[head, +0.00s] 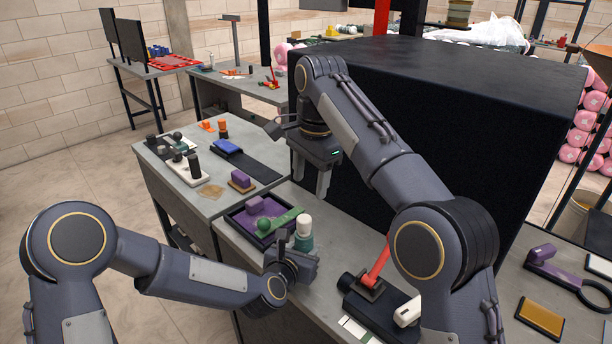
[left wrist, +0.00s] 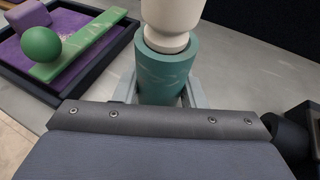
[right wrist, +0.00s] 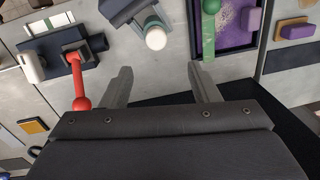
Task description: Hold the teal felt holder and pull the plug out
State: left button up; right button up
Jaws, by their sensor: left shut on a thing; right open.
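The teal felt holder (left wrist: 165,78) is a short upright cylinder in the left wrist view. A cream plug (left wrist: 168,38) sits in its top and sticks up out of it. My left gripper (left wrist: 165,98) is shut around the holder, one finger on each side. In the head view the holder (head: 303,243) and the white plug top (head: 304,226) stand beside a tray. My right gripper (head: 322,185) is open and empty, above and behind the holder, fingers pointing down. In the right wrist view the plug (right wrist: 156,37) shows beyond my right fingertips (right wrist: 160,80).
A dark tray (head: 233,219) with purple contents and a green ball-ended bar (head: 280,222) is left of the holder. A red lever on a black base (head: 378,297) stands to the right. A large black box (head: 450,110) rises behind the bench.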

aim_at(305, 218)
jog(key=shift+m, duration=0.6)
jog(key=f, duration=0.7)
jog(key=a+f, duration=0.1)
jog(key=f, duration=0.3)
jog(key=shift+s+f, duration=0.1)
jog(key=shift+s, duration=0.05)
jog(key=c, duration=1)
jog(key=shift+c, duration=0.2)
